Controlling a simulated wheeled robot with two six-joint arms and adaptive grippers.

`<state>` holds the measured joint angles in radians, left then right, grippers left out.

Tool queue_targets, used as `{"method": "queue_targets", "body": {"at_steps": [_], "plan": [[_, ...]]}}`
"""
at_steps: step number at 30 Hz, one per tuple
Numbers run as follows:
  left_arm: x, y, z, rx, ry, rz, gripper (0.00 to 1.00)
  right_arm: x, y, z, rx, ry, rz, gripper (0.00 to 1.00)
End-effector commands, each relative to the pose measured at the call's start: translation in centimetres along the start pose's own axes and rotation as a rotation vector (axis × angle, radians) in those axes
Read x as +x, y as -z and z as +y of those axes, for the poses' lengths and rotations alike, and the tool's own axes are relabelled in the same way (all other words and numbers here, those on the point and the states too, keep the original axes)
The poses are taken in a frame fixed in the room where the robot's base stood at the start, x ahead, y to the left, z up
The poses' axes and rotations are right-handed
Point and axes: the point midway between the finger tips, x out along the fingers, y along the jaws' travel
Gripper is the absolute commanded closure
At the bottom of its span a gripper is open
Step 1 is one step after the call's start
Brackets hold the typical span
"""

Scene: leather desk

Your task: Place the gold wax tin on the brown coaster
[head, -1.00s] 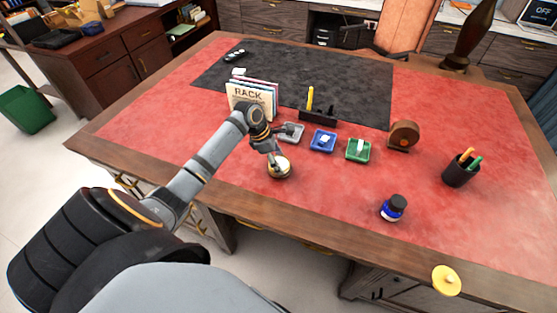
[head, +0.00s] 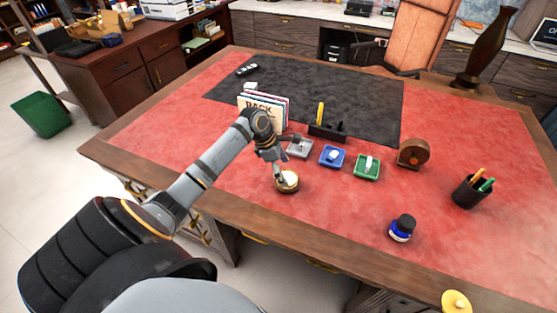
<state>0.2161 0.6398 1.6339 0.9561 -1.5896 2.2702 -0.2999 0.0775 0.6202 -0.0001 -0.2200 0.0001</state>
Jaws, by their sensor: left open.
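The gold wax tin (head: 288,183) is a small round tin with a pale top, on the red leather near the front of the desk. My left gripper (head: 281,176) points down at the tin, its fingertips at the tin's top and left side. It is open; whether the fingers touch the tin I cannot tell. I cannot make out a flat brown coaster apart from the tin; whether one lies under the tin is too small to tell. My right gripper is not in view.
Grey (head: 299,147), blue (head: 333,157) and green (head: 367,167) trays stand in a row behind the tin. The red leather between tin and ink bottle is clear.

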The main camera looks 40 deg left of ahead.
Motion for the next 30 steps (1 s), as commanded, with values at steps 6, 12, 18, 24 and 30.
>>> {"method": "queue_targets", "body": {"at_steps": [6, 12, 18, 24, 30], "plan": [[-5.7, 0.1, 0.1, 0.002, -0.005, 0.006, 0.13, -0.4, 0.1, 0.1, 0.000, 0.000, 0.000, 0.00], [-8.7, 0.0, 0.1, 0.001, -0.001, 0.002, 0.13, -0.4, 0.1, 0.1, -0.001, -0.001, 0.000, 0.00], [-9.3, 0.0, 0.0, -0.001, 0.001, 0.000, 0.13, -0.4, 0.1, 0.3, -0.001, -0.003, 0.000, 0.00], [-9.3, 0.0, 0.0, -0.001, 0.001, -0.001, 0.13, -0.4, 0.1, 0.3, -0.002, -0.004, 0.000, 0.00], [-9.3, 0.0, 0.0, -0.001, 0.000, 0.000, 0.13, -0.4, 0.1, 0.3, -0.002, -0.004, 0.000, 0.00]]}}
